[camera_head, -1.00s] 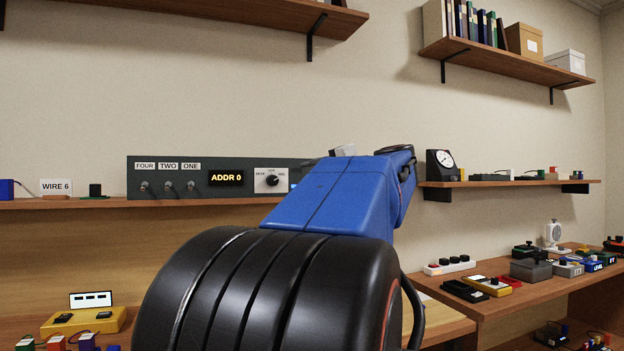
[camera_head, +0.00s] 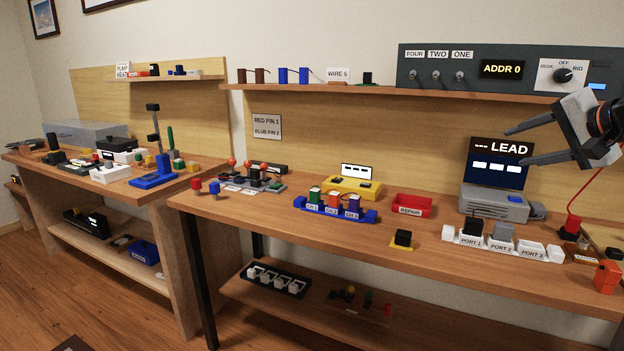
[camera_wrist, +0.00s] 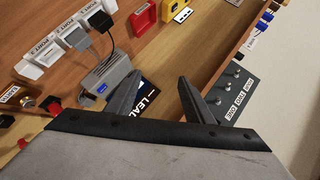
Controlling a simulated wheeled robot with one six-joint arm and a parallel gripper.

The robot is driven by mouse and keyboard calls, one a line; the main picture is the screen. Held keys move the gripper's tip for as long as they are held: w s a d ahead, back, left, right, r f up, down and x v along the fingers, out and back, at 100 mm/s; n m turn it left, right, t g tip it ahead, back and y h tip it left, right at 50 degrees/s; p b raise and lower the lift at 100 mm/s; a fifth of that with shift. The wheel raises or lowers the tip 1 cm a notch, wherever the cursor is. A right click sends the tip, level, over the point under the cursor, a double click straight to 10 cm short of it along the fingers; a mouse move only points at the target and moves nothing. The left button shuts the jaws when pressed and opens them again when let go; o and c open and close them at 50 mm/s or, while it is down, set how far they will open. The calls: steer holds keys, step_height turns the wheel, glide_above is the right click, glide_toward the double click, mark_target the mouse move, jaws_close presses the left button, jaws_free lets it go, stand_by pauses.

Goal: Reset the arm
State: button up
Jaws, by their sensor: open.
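My gripper (camera_head: 517,145) enters from the right edge in the head view, with its two dark fingers spread and pointing left. It is open, with nothing between the fingers. It hangs in the air in front of the back panel, above and right of the LEAD display box (camera_head: 490,200). There the LEAD box (camera_wrist: 103,82) lies left of the fingers and partly behind one. Most of my arm is outside the head view.
The grey-green switch panel (camera_head: 440,87) sits on the shelf behind my gripper. The white port block (camera_head: 492,245), red repair bin (camera_head: 411,204) and blue channel rack (camera_head: 332,208) stand on the bench below. Another bench (camera_head: 112,165) at left is crowded. Air left of my gripper is free.

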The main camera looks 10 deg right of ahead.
steer(key=s+a+f+n+g+y, duration=0.1)
steer(key=s+a+f+n+g, duration=0.2)
steer(key=a+f, duration=0.5)
steer(key=s+a+f+n+g, duration=0.2)
steer(key=s+a+f, duration=0.1)
steer(key=a+f, duration=0.55)
steer(key=s+a+f+n+g+h, duration=0.1)
steer(key=s+a+f+n, duration=0.1)
steer(key=s+f, duration=0.4)
steer(key=s+a+f+n+g+h, duration=0.1)
steer(key=s+a+f+n, duration=0.2)
steer(key=f, duration=0.7)
steer(key=shift+s+a+f+n+g, duration=0.25)
steer(key=shift+s+n+g, duration=0.15)
steer(key=shift+s+n, duration=0.9)
steer(key=shift+s, duration=0.1)
